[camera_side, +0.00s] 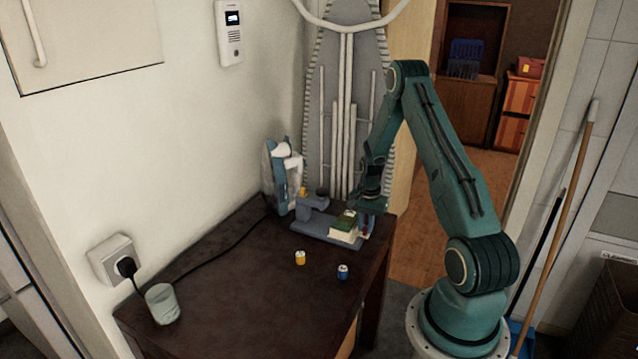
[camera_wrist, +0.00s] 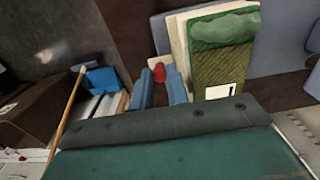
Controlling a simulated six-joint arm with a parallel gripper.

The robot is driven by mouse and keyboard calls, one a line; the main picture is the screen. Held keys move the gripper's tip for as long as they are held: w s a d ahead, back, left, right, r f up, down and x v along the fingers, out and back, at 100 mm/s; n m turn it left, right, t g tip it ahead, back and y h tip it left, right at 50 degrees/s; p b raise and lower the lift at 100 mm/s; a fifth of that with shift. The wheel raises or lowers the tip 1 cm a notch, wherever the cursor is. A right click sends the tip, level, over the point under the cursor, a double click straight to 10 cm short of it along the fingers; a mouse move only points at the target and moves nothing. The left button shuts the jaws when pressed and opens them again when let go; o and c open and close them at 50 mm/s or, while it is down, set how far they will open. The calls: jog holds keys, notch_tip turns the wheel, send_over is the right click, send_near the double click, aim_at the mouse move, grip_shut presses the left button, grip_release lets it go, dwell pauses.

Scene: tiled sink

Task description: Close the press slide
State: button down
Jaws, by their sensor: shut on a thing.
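The press is a blue-grey frame (camera_side: 316,229) on the far right part of the dark table, with an upright body and a yellow detail on top. Its slide (camera_side: 343,229) looks like a cream block with a green top, at the right end of the base. In the wrist view, the slide (camera_wrist: 221,62) is large, just right of my fingers. My gripper (camera_side: 369,222) points down at the slide's right end. In the wrist view, my gripper (camera_wrist: 160,77) has its two blue fingers around a red knob (camera_wrist: 159,72). Where the knob joins the slide is hidden.
A yellow-banded cylinder (camera_side: 300,258) and a blue one (camera_side: 342,271) stand in front of the press. A glass (camera_side: 162,304) is at the near left. The table's right edge is close to my gripper.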

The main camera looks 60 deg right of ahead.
aim_at(352, 221)
jog(key=shift+w, duration=2.3)
jog(key=c, duration=1.6)
grip_release()
jog(key=shift+c, duration=0.2)
jog(key=shift+r, duration=0.1)
notch_tip(352, 221, up, 14)
jog(key=shift+f, duration=0.2)
jog(key=shift+o, duration=0.4)
